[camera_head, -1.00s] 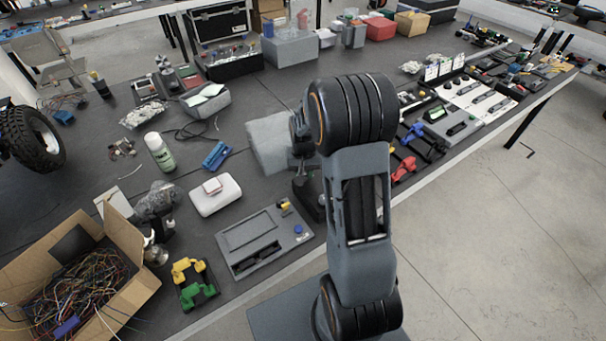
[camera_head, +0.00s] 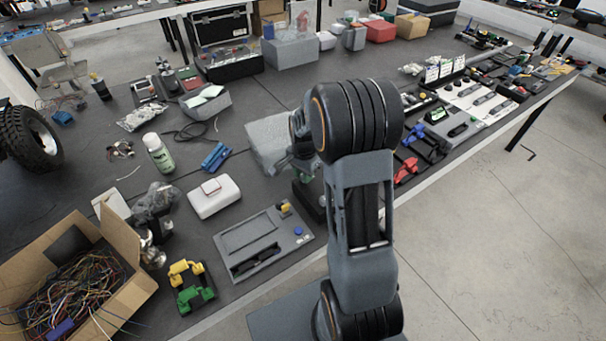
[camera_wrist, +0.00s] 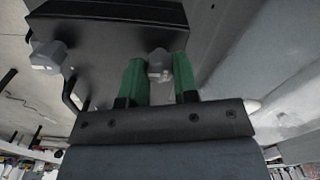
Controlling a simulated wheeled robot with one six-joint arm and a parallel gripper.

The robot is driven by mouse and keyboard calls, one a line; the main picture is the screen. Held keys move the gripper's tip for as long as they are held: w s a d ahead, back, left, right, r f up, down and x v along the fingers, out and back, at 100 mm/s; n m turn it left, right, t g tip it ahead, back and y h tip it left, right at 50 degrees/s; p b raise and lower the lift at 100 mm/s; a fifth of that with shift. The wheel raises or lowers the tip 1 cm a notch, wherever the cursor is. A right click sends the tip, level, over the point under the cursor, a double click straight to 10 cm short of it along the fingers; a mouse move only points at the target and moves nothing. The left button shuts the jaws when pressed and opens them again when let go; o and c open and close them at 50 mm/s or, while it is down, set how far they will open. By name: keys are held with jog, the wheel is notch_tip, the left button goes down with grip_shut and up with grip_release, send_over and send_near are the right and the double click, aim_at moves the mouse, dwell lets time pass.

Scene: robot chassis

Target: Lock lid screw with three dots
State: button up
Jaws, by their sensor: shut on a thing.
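In the wrist view, my gripper (camera_wrist: 160,66) has two green fingers, one on each side of a grey lid screw (camera_wrist: 160,72). It is shut on that screw, which sits at the edge of a black box (camera_wrist: 105,38). A second grey lid screw (camera_wrist: 47,57) shows at the left of the same box, apart from the fingers. I cannot make out any dots on either screw. In the head view, my arm largely hides the gripper, and a dark box (camera_head: 309,200) shows partly beside the arm.
A grey device with a blue button (camera_head: 262,240), a white case (camera_head: 214,197) and a grey block (camera_head: 268,140) stand near my arm. Green and yellow clamps (camera_head: 190,287) and a cardboard box of wires (camera_head: 118,290) are at the lower left. Red clamps (camera_head: 405,170) lie right of the arm.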

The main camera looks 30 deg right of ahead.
jog(key=shift+m, duration=0.4)
jog(key=o, duration=0.9)
notch_tip(320, 180, up, 14)
jog(key=shift+f, duration=0.1)
dwell(0.4)
dwell(0.4)
